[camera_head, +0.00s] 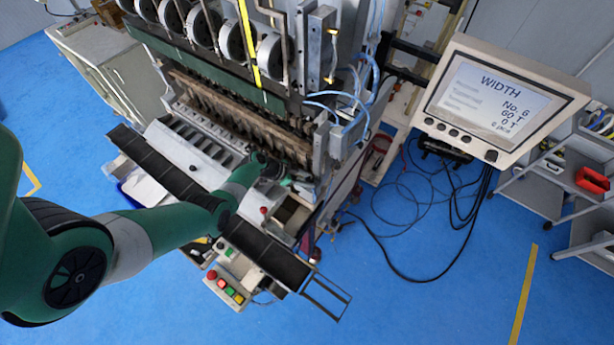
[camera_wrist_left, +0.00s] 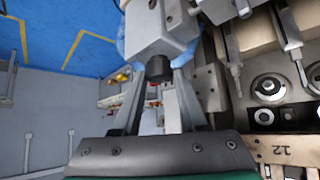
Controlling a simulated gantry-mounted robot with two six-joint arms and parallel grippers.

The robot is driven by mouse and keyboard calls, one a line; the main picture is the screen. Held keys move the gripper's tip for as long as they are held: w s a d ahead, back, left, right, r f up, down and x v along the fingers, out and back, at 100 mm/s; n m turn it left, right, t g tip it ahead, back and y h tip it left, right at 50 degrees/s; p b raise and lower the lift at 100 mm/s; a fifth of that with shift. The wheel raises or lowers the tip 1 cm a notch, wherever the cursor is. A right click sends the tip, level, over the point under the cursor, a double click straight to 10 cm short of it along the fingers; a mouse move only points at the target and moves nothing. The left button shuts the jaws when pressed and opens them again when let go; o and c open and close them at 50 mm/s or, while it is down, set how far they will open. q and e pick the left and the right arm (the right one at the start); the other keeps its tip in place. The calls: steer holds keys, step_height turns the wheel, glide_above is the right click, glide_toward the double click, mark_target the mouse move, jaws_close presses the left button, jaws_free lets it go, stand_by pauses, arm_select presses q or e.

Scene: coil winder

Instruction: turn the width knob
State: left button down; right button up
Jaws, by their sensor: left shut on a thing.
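The coil winder (camera_head: 215,155) stands in the middle of the head view. My left arm reaches across its front, and my left gripper (camera_head: 280,177) is low at the right part of the machine, small and partly hidden there. In the left wrist view, a short black knob (camera_wrist_left: 158,67) sticks out of a light grey block (camera_wrist_left: 155,30). The two fingers of my left gripper (camera_wrist_left: 160,78) are on either side of this knob, shut on it at the tips. A screen (camera_head: 495,100) reads "WIDTH". My right gripper is in neither view.
A control box (camera_head: 228,287) with coloured buttons sits at the machine's front, beside a dark rail (camera_head: 265,252). Loose cables (camera_head: 420,270) lie on the blue floor at right. A shelf with a red bin (camera_head: 592,180) stands at the far right.

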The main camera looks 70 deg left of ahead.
arm_select(q)
steer(key=shift+m+h, duration=0.3)
steer(key=shift+m, duration=0.1)
steer(key=shift+c, duration=2.2)
jaws_free()
